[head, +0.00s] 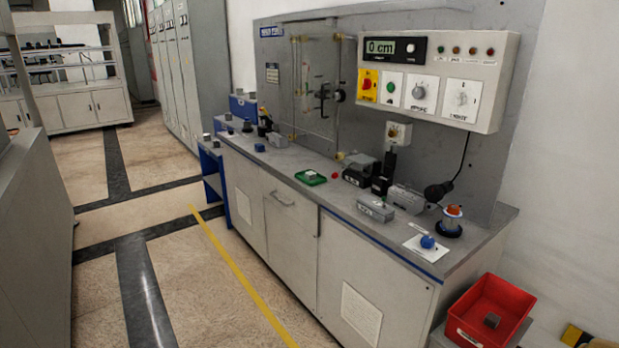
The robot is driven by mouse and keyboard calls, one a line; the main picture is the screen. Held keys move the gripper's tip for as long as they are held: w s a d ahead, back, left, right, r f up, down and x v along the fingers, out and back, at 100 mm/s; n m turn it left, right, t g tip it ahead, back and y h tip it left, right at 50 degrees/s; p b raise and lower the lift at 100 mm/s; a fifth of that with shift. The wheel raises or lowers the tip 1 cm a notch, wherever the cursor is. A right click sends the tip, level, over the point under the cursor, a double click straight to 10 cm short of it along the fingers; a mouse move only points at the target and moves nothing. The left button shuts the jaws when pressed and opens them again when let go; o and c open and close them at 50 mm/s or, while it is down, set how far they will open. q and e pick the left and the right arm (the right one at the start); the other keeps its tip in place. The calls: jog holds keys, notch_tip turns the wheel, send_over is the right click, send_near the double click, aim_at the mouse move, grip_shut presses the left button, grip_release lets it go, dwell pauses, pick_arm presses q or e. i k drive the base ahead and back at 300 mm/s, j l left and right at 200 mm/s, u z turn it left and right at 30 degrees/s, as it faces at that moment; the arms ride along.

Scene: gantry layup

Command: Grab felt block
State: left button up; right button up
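I cannot tell for certain which object is the felt block. One small grey block (311,174) sits in a green tray (301,179) on the workbench. Another small dark grey block (491,320) lies inside a red bin (462,335) at the lower right, beyond the bench end. A larger grey box-shaped piece (375,208) stands near the bench's front edge. Neither of my grippers shows in the head view.
The grey workbench (270,155) carries black devices (381,180), a blue ball (428,242) on a white card and an orange-topped spool (453,222). A control panel (436,80) reads 0 cm. The floor (185,270) in front is clear, with a yellow line.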

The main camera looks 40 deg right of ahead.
aim_at(311, 175)
jog(key=z, duration=0.65)
jog(key=i+l+z, duration=0.1)
jog(key=i+z, duration=0.65)
jog(key=i+j+z, duration=0.1)
jog(key=i+z, duration=0.25)
jog(key=k+l, duration=0.05)
jog(key=k, duration=0.05)
